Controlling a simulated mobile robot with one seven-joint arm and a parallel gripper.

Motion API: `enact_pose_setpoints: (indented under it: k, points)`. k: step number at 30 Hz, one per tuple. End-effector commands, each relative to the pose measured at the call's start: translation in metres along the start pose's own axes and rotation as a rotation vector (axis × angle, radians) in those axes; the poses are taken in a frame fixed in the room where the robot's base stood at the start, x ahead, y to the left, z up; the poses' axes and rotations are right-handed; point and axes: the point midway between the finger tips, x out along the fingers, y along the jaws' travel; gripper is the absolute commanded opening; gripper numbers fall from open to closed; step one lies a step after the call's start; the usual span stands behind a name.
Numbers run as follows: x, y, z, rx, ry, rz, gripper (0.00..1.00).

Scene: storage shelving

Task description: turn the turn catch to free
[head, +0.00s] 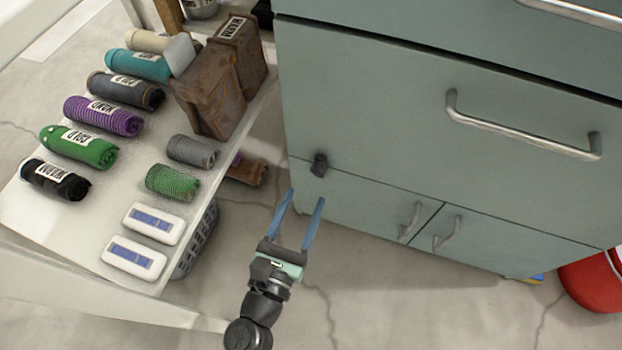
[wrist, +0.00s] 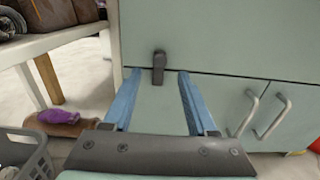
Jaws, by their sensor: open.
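The turn catch (head: 319,165) is a small dark knob on the left part of the green cabinet front (head: 370,120), at the seam between the large drawer and the lower doors. In the wrist view the catch (wrist: 159,66) stands upright, its lower end reaching below the seam. My gripper (head: 307,192) is open, with its two blue fingers pointing at the cabinet just below the catch. In the wrist view my gripper (wrist: 160,75) has the catch between the lines of its fingertips, and nothing shows held. I cannot tell the exact gap to the catch.
A white shelf (head: 110,205) with several rolled cloths and white boxes stands at the left. A grey basket (head: 197,240) is under it. Metal handles on the drawer (head: 520,135) and doors (head: 410,222) stick out to the right. A red object (head: 592,285) is at far right.

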Motion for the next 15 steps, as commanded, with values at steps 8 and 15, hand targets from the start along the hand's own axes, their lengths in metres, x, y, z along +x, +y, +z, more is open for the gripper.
enact_pose_setpoints:
  k: [8, 15]
  points:
    - [0.047, 0.0, -0.001, 0.0, -0.002, 0.0, 0.58]
    - [0.058, 0.0, 0.001, -0.001, -0.001, 0.001, 0.58]
